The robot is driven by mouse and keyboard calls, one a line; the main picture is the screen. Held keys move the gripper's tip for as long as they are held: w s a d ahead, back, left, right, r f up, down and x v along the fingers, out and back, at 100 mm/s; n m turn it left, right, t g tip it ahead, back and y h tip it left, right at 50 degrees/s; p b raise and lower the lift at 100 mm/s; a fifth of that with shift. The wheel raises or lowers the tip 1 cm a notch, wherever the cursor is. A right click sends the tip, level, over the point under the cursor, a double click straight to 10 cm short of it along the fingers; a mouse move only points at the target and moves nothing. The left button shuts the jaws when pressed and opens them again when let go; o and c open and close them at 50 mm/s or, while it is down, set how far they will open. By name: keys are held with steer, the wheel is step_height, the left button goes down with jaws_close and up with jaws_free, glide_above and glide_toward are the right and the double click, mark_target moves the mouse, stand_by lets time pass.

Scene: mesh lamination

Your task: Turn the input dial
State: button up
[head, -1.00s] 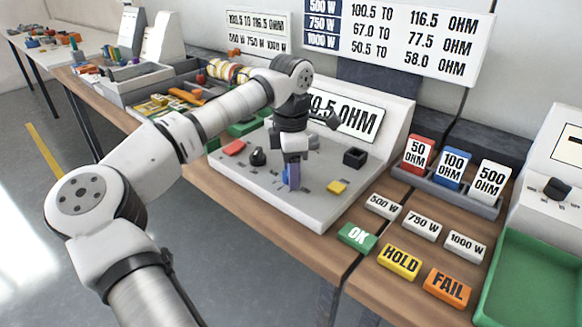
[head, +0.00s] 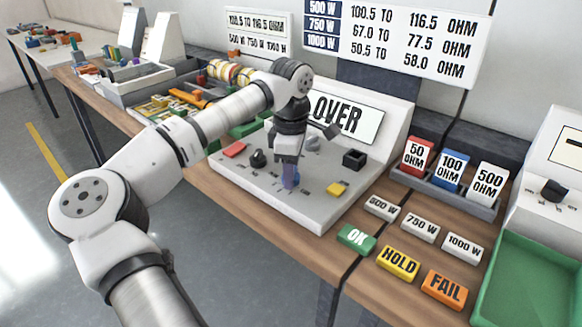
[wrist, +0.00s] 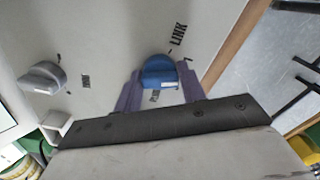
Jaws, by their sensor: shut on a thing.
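A blue dial (wrist: 158,70) sits on the pale test panel (wrist: 110,45), beside a mark reading LINK; another label below it is partly hidden. My gripper (wrist: 160,90) has its purple fingers on both sides of the blue dial and is shut on it. In the head view my gripper (head: 289,176) points down at the front middle of the panel, and its fingers mostly hide the dial. A grey dial (wrist: 42,78) is on the panel to the left in the wrist view. The panel's display (head: 345,117) reads OVER.
Resistor cards stand in a rack (head: 440,190) at right. OK (head: 356,238), HOLD (head: 398,263) and FAIL (head: 444,288) blocks lie in front.

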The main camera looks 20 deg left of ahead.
steer(key=shift+m+p, duration=0.35)
steer(key=shift+m, duration=1.55)
steer(key=o, duration=0.9)
steer(key=shift+r, duration=0.1)
step_height(320, 180, up, 14)
steer(key=shift+f, duration=0.15)
